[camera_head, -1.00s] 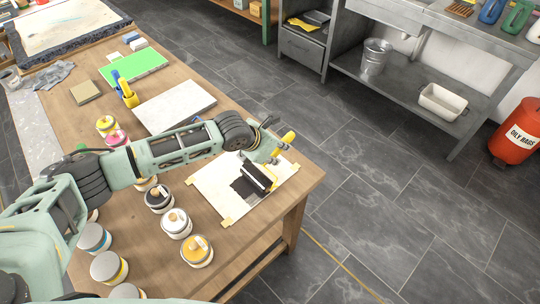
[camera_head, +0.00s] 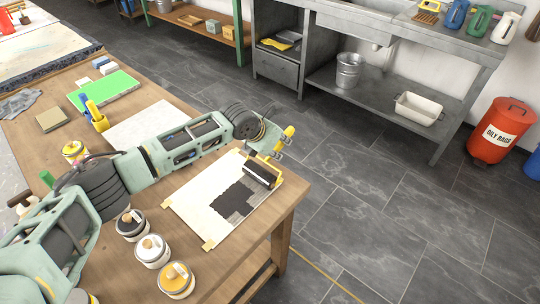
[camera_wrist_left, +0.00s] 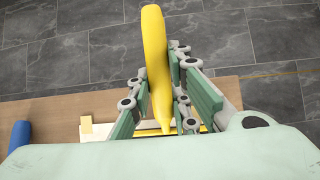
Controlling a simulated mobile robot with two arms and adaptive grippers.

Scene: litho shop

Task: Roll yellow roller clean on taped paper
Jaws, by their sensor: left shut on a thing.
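My left gripper (camera_head: 274,147) is shut on the yellow handle (camera_head: 286,138) of the roller. The handle also shows between the fingers in the left wrist view (camera_wrist_left: 156,60). The roller's dark cylinder (camera_head: 260,174) is at the right part of the white paper, at the edge of a black ink patch (camera_head: 235,198); whether it touches the paper I cannot tell. The paper (camera_head: 192,203) lies near the table's corner, with tape (camera_head: 208,244) at its corners. My right gripper is not in view.
Ink cans (camera_head: 152,250) stand on the wooden table (camera_head: 235,267) left of the paper. A green sheet (camera_head: 108,88) and a blue-and-yellow tool (camera_head: 95,115) are farther back. A red oily rags bin (camera_head: 500,132) and a metal bench (camera_head: 400,85) stand beyond clear floor.

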